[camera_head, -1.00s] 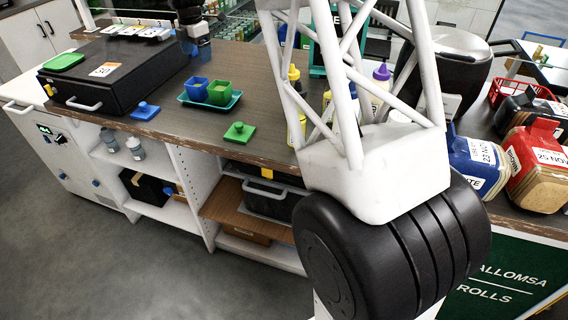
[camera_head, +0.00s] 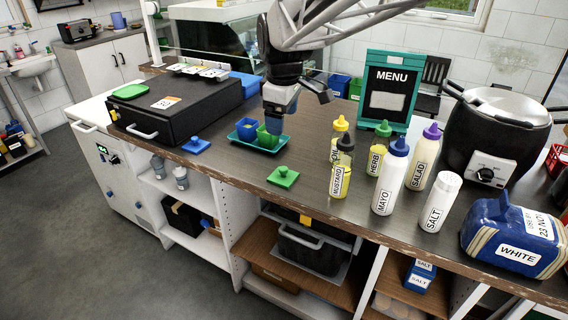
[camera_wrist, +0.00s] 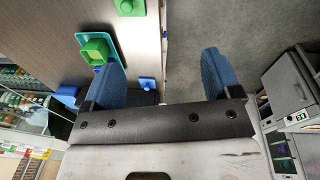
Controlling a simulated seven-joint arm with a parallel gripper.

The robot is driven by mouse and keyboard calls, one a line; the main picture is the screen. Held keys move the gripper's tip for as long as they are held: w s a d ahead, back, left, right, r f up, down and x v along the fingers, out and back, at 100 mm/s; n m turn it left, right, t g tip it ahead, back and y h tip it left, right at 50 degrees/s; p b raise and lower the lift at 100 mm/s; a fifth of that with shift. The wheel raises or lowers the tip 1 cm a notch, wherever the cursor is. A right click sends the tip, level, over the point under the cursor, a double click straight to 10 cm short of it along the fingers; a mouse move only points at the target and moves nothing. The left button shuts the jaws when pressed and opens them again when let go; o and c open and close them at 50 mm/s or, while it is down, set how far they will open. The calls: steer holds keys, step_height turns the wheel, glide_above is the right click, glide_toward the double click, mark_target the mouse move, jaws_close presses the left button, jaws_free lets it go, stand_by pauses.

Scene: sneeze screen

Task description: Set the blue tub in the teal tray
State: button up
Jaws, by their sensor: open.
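The teal tray (camera_head: 234,138) lies on the counter near its front edge. The blue tub (camera_head: 246,128) appears to stand in the tray's left part, beside a green tub (camera_head: 265,138) in its right part. My gripper (camera_head: 280,108) points down just above and behind the green tub, holding nothing. In the wrist view my blue fingers (camera_wrist: 164,72) are spread wide. The green tub (camera_wrist: 96,47) and tray (camera_wrist: 83,37) show beyond the left finger, and only a sliver of blue shows there, the rest hidden.
A blue lid (camera_head: 196,146) and a green lid (camera_head: 283,177) lie on the counter near the tray. A black case (camera_head: 185,112) stands left. Several bottles, including mustard (camera_head: 341,170) and mayo (camera_head: 390,180), stand right. A menu stand (camera_head: 390,88) is behind them.

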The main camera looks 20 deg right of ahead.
steer(key=s+f+m, duration=0.2)
steer(key=s+m, duration=0.1)
steer(key=s, duration=0.5)
steer(key=s+f+m, duration=0.3)
steer(key=s+m, duration=0.1)
steer(key=s, duration=0.5)
steer(key=s+f+m+t, duration=0.1)
steer(key=s+f+m, duration=0.1)
steer(key=s, duration=0.7)
steer(key=shift+s+d+f+m, duration=0.15)
steer(key=shift+d+m, duration=0.25)
steer(key=shift+m, duration=0.5)
